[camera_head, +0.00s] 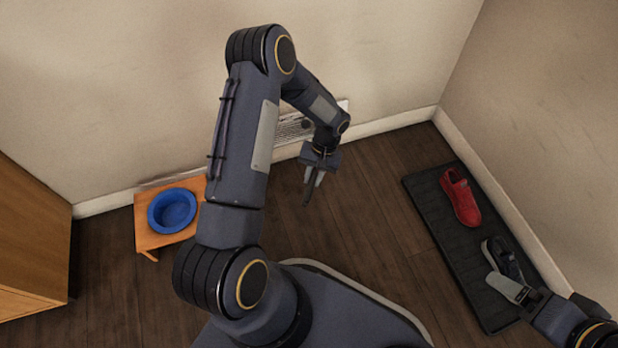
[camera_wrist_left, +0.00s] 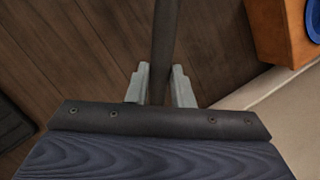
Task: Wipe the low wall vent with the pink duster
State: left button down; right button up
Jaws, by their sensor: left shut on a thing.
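The low wall vent (camera_head: 291,128) is a pale slatted panel at the foot of the back wall, partly hidden behind my left forearm. My left gripper (camera_head: 314,178) points down in front of the vent, above the floor. It is shut on a dark, straight handle (camera_head: 308,193), which also runs between the two grey fingers in the left wrist view (camera_wrist_left: 164,42). No pink part of the duster shows in either view. My right gripper (camera_head: 512,289) is low at the right, over the shoe mat; its jaw opening is unclear.
A small wooden stool (camera_head: 146,236) with a blue bowl (camera_head: 172,210) stands left of my left arm. A wooden cabinet (camera_head: 30,235) is at far left. A dark mat (camera_head: 432,207) holds a red shoe (camera_head: 460,197) and a black shoe (camera_head: 502,258). The middle floor is clear.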

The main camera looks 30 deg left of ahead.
pick_arm(q)
jog(key=shift+s+a, duration=0.1)
jog(key=s+a+p, duration=0.1)
jog(key=s+a, duration=1)
jog(key=s, duration=0.1)
jog(key=shift+s, duration=0.25)
dwell(1.4)
jog(key=s+d, duration=0.4)
jog(key=shift+d+b, duration=0.35)
jog(key=shift+b, duration=0.1)
